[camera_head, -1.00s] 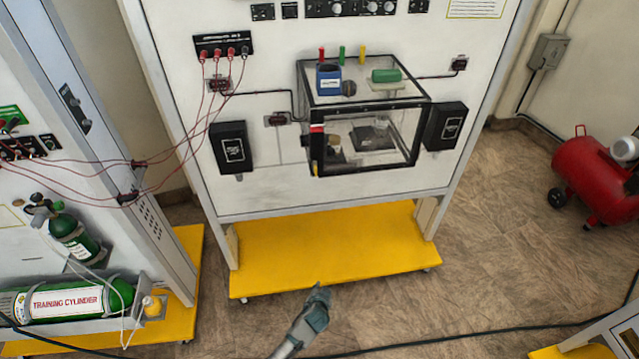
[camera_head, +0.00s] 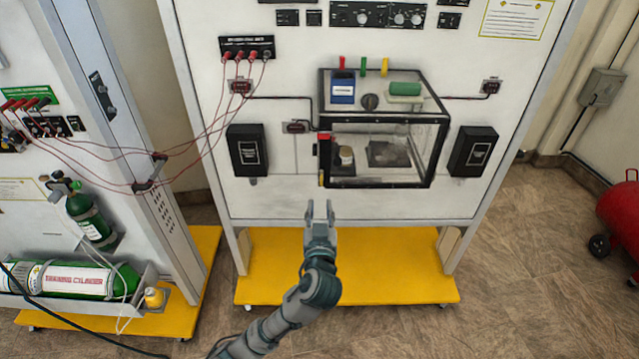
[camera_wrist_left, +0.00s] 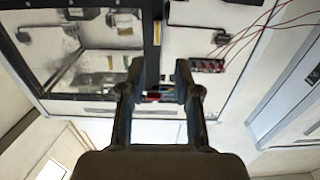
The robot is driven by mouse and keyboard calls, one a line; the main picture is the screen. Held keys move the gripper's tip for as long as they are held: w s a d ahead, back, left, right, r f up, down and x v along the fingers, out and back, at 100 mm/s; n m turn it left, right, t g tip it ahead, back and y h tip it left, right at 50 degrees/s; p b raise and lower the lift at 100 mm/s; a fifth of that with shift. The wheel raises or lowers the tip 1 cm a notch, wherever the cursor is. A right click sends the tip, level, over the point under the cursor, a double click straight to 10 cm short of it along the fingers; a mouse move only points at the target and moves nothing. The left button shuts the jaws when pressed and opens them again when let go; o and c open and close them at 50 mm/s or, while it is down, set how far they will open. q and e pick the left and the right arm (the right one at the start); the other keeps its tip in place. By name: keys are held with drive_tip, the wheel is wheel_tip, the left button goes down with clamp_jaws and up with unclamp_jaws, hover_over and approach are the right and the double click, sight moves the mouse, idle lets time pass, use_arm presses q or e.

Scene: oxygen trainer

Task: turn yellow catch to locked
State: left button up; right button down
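A clear box with black edges (camera_head: 385,118) is mounted on the white panel. A yellow tab (camera_head: 385,67) stands upright at its top back, beside a green tab (camera_head: 363,65) and a red tab (camera_head: 342,63). Another small yellow piece (camera_head: 321,180) is low on the box's front left edge, below a red piece (camera_head: 324,136). I cannot tell which yellow piece is the catch. A yellow mark (camera_wrist_left: 157,32) shows on a dark bar in the left wrist view. My left gripper (camera_head: 320,207) is open and empty, below the box's left corner; its fingers (camera_wrist_left: 159,78) are apart. My right gripper is out of view.
Black boxes (camera_head: 248,150) and (camera_head: 472,151) flank the clear box. Red wires (camera_head: 205,130) hang at the left. A blue block (camera_head: 343,92), a black knob (camera_head: 370,102) and a green block (camera_head: 405,89) are on the box's top. The yellow base (camera_head: 400,275) juts out below.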

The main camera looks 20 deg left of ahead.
sight(322, 181)
use_arm(q)
drive_tip(key=x, duration=0.9)
drive_tip(key=shift+w, duration=0.3)
clamp_jaws()
drive_tip(key=shift+d, duration=0.2)
